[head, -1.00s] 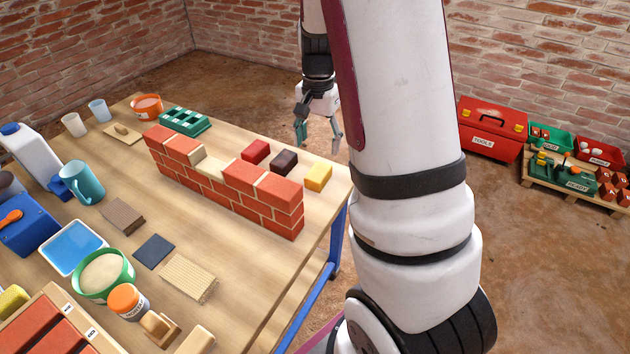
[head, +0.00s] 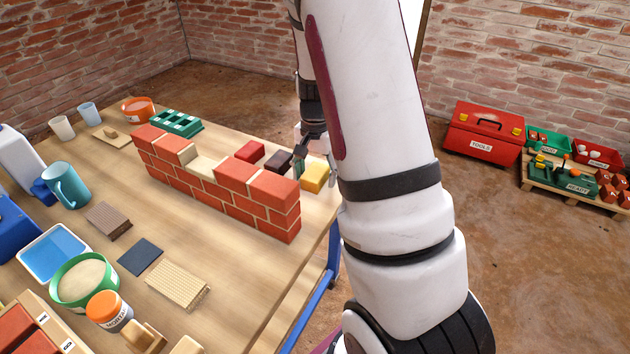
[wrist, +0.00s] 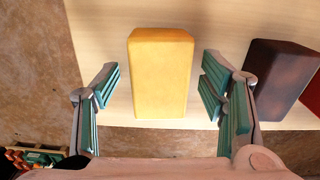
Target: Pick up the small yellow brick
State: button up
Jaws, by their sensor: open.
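The small yellow brick (head: 314,177) lies on the wooden table behind the right end of the red brick wall (head: 220,178). In the wrist view the yellow brick (wrist: 160,72) sits between the two teal-padded fingers of my gripper (wrist: 158,90). There is a gap on each side of the brick, so the fingers do not touch it. My gripper (head: 312,160) is open and empty, low beside the brick. My arm hides part of it in the head view.
A dark brown brick (head: 279,160) lies close to the gripper's finger on the right in the wrist view (wrist: 283,77). A dark red brick (head: 250,151) lies beyond it. The table's edge (wrist: 200,129) is near. A green tray (head: 176,123) stands farther back.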

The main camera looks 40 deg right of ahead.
aim_at(319, 174)
jog(key=shift+c, duration=0.6)
jog(key=c, duration=1.3)
jog(key=shift+c, duration=0.3)
jog(key=shift+r, duration=0.2)
jog(key=shift+r+p, duration=0.4)
jog(key=shift+r, duration=0.15)
jog(key=shift+s+r+p, duration=0.3)
jog(key=shift+r+p, duration=0.1)
jog(key=shift+r, duration=0.25)
jog(key=shift+s+r+p, duration=0.25)
jog(key=shift+r+p, duration=0.1)
jog(key=shift+r, duration=0.25)
jog(key=s+r+p, duration=0.1)
jog(key=s+p, duration=0.1)
jog(key=s, duration=1.3)
jog(key=shift+d, duration=0.2)
